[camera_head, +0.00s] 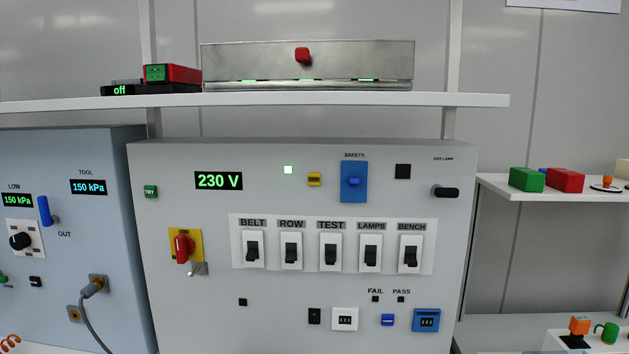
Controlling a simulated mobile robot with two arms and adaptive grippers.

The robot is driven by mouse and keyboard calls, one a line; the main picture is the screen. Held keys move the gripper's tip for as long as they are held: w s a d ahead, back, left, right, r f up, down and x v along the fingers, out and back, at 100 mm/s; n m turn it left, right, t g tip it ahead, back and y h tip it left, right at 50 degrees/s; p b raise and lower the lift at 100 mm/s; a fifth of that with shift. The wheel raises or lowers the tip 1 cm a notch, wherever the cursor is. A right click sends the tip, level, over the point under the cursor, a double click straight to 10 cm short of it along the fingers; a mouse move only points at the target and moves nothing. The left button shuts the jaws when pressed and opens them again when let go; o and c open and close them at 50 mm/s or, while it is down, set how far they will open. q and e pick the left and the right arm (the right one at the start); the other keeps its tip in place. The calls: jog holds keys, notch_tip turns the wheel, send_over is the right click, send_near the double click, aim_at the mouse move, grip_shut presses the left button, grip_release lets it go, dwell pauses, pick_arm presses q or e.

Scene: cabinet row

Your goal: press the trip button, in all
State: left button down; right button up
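The grey cabinet (300,160) faces me with its green display (218,181) reading 230 V. No label reading "trip" can be made out. A small green button (150,191) at the cabinet's left edge seems to read TRY. A blue SAFETY unit (354,194) with a blue toggle is at upper right, and a small yellow button (314,179) sits left of it. A lit white-green lamp (288,169) is left of that. Breakers labelled BELT, ROW, TEST, LAMPS and BENCH stand in a white panel (238,262). Neither gripper is in view.
A red rotary handle (182,248) on a yellow plate is at left. A blue counter box (426,320) is at lower right. A shelf (300,99) above holds a metal box (360,62). A pale blue cabinet (100,240) with a cable stands at left.

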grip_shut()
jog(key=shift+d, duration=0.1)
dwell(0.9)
